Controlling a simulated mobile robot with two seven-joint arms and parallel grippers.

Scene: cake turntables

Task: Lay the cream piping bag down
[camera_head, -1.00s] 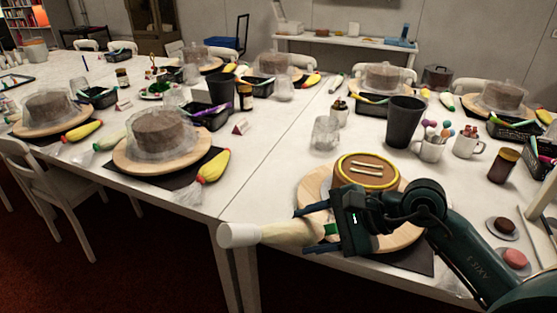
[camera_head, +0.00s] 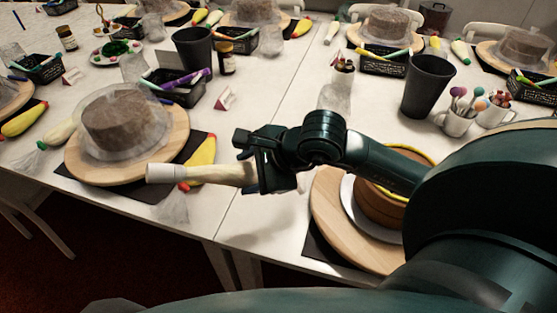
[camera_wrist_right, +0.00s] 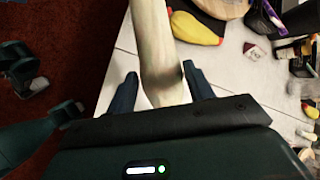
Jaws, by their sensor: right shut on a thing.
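The cream piping bag (camera_head: 215,174) lies roughly level in my right gripper (camera_head: 258,160), its white end pointing left. In the head view it appears above the white table, between two wooden turntables. The right wrist view shows the cream bag (camera_wrist_right: 158,50) between the two fingers of my right gripper (camera_wrist_right: 163,92), which are shut on it.
A wrapped brown cake on a wooden turntable (camera_head: 85,168) stands left, with a yellow bag (camera_head: 203,155) beside it. Another turntable (camera_head: 330,222) with a brown cake (camera_head: 375,205) is partly hidden by my arm. White table (camera_head: 265,215) is bare between them. A black cup (camera_head: 428,85) stands behind.

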